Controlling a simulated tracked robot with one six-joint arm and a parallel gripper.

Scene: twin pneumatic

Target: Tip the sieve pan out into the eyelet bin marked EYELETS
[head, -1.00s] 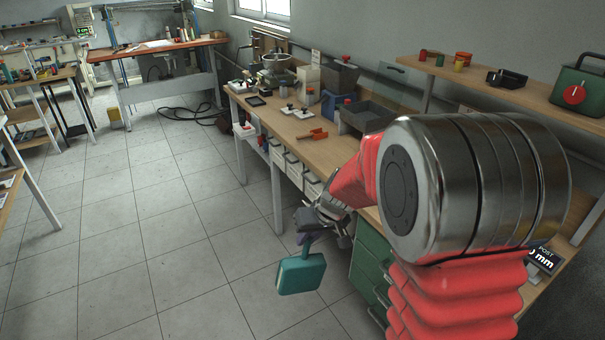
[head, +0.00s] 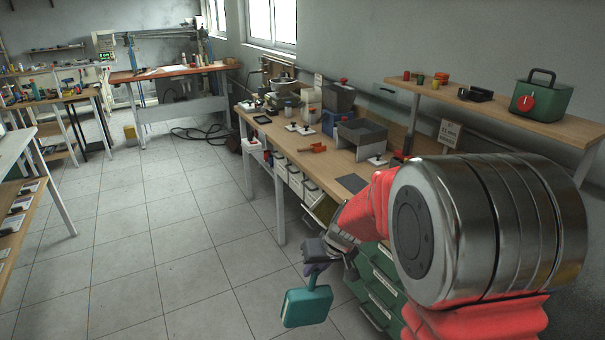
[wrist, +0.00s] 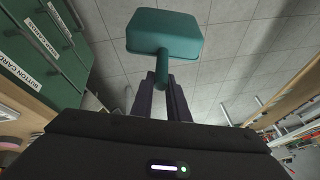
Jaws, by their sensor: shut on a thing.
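The teal sieve pan (head: 307,306) hangs out over the floor at the end of my gripper (head: 314,268), left of the bench's green drawers. In the wrist view the pan (wrist: 165,33) is ahead of my gripper (wrist: 163,85), whose two dark fingers are shut on its short handle. The pan's inside is not visible, so I cannot tell what it holds. I cannot make out a bin marked EYELETS in these frames. Small bins (head: 294,178) hang under the bench top, with labels too small to read.
The workbench (head: 285,145) on the right carries grey bins (head: 361,136) and an orange-red scoop (head: 313,149). Green labelled drawers (head: 378,285) stand close right of the pan; one label in the wrist view begins "BUTTON".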

